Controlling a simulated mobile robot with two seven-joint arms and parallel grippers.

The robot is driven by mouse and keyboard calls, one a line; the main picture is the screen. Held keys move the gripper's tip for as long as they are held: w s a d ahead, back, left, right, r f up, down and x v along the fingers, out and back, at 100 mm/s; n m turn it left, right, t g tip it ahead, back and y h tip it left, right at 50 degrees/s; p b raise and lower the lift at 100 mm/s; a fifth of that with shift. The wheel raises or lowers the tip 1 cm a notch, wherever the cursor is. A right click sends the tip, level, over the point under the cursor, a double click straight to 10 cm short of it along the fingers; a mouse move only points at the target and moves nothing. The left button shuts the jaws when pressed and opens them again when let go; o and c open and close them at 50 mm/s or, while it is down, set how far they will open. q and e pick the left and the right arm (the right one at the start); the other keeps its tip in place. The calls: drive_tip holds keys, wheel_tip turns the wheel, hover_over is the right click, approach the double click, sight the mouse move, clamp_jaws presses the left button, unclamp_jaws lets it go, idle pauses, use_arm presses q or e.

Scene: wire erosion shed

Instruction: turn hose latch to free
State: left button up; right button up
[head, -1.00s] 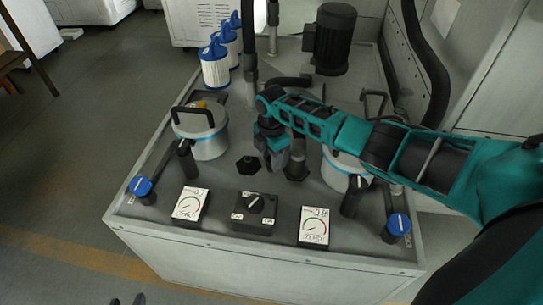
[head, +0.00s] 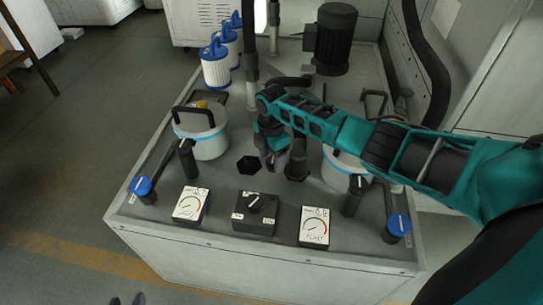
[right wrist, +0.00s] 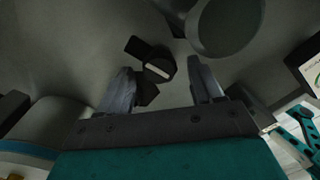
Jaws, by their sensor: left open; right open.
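A small black latch-like part with a pale stripe (right wrist: 157,70) lies between and just beyond the finger ends of my right gripper (right wrist: 165,90) in the right wrist view. My right gripper (head: 276,160) is open, pointing down over the middle of the machine deck. I cannot tell whether its fingers touch the part. A black upright hose stub (head: 298,160) stands just right of the gripper. My left gripper is not in view.
Lidded canisters stand left (head: 205,140) and right (head: 340,178) of the gripper. A black switch box (head: 254,215) sits in front between two dial gauges (head: 190,205) (head: 314,228). Blue-topped levers (head: 144,188) (head: 396,226) stand at the front corners. A motor (head: 333,40) stands behind.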

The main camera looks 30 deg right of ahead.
sight(272, 161)
use_arm(q)
drive_tip(key=s+a+r+p, duration=0.1)
drive_tip(key=p, duration=0.1)
drive_tip(key=shift+a+r+y+p, duration=0.1)
drive_tip(key=shift+y+p, duration=0.2)
drive_tip(key=shift+p, duration=0.1)
use_arm(e)
wheel_tip(272, 161, up, 13)
use_arm(q)
drive_tip(key=shift+w+r, duration=0.1)
use_arm(e)
drive_tip(key=shift+f, duration=0.1)
drive_tip(key=shift+s, duration=0.1)
